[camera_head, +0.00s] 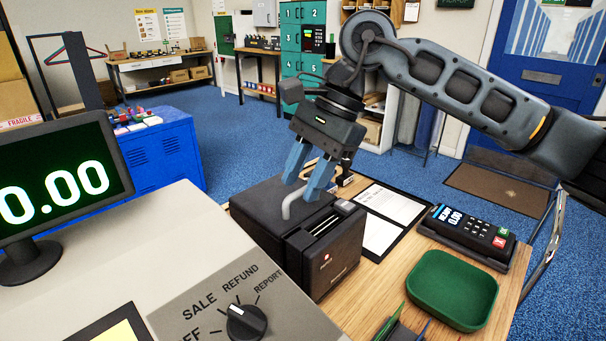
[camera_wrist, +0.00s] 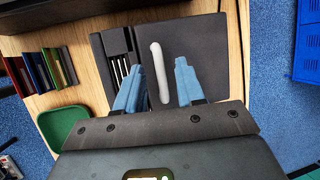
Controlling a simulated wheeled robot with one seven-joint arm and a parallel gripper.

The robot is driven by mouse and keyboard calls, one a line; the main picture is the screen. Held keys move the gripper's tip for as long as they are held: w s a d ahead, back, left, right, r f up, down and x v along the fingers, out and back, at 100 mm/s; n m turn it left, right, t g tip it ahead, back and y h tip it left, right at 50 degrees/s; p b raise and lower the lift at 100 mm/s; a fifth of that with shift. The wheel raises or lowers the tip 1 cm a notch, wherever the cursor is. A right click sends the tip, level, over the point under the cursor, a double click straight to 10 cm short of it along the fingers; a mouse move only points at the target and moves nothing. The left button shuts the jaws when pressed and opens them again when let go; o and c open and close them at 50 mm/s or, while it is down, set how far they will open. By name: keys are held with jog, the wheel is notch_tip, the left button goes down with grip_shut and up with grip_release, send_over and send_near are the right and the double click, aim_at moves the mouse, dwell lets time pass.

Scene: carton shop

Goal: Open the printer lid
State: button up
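The black printer (camera_head: 322,250) stands on the wooden counter, with its dark lid (camera_head: 262,208) down flat on top. A light grey bar handle (camera_head: 297,203) rises from the lid; it also shows in the wrist view (camera_wrist: 159,72). My gripper (camera_head: 306,192) points down over the printer with its blue fingers apart. In the wrist view the fingertips (camera_wrist: 160,75) are on either side of the handle, with gaps to it. The handle's far end is partly hidden by a finger in the head view.
A card terminal (camera_head: 466,236) and a green tray (camera_head: 453,289) are right of the printer. A clipboard with paper (camera_head: 388,212) lies behind it. The cash register (camera_head: 200,265) with its dial stands close in front at left.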

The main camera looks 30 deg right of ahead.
jog(key=shift+a+f, duration=0.15)
jog(key=shift+f, duration=0.1)
grip_shut()
dwell(0.6)
